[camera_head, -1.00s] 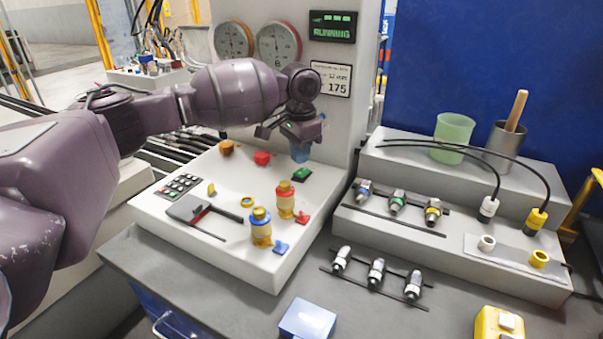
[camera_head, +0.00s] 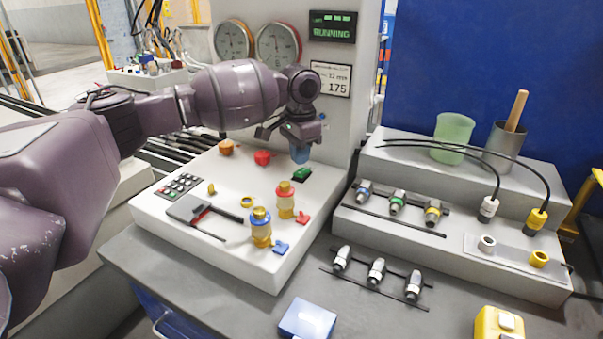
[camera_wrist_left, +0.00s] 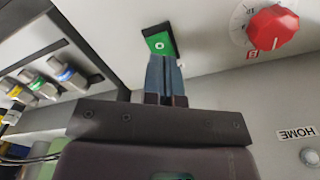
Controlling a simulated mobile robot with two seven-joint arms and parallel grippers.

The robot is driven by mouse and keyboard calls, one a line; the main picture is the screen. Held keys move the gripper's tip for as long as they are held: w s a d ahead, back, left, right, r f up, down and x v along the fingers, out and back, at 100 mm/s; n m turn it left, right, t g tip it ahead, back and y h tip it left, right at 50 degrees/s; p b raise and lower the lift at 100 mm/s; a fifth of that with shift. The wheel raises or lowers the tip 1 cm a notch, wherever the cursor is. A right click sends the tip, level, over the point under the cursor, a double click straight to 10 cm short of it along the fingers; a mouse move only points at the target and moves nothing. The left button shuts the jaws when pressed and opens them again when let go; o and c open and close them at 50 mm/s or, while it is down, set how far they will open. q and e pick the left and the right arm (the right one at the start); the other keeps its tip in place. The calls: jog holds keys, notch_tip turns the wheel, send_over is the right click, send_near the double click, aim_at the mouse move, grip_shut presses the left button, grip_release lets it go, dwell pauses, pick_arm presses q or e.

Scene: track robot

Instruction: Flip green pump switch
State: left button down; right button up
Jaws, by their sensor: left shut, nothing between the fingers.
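The green pump switch (camera_head: 302,174) is a small green rocker on the white console (camera_head: 212,234), near its back right edge. In the left wrist view the switch (camera_wrist_left: 159,43) shows a white ring mark and sits in a dark frame. My left gripper (camera_head: 300,157) is shut and empty, just above and behind the switch in the head view. In the left wrist view its closed blue-grey fingertips (camera_wrist_left: 164,62) lie right at the switch's near edge; I cannot tell whether they touch it. My right gripper is not in view.
A red knob (camera_head: 263,158) and an orange knob (camera_head: 227,147) are left of the switch. Red and blue valves (camera_head: 285,199) stand in front. The upright panel with gauges (camera_head: 278,45) and a RUNNING display (camera_head: 332,27) rises behind. Connector racks (camera_head: 398,204) stand to the right.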

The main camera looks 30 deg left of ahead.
aim_at(300, 173)
pick_arm(q)
jog(key=shift+f, duration=0.35)
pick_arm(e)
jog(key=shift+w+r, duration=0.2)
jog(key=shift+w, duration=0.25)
pick_arm(q)
jog(key=shift+f, duration=0.35)
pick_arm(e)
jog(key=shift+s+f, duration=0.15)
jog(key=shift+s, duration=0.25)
pick_arm(q)
jog(key=shift+f, duration=0.25)
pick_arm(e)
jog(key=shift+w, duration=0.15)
pick_arm(q)
jog(key=shift+f, duration=0.25)
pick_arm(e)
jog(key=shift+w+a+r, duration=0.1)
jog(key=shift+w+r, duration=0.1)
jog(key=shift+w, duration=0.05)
pick_arm(q)
jog(key=shift+f, duration=0.55)
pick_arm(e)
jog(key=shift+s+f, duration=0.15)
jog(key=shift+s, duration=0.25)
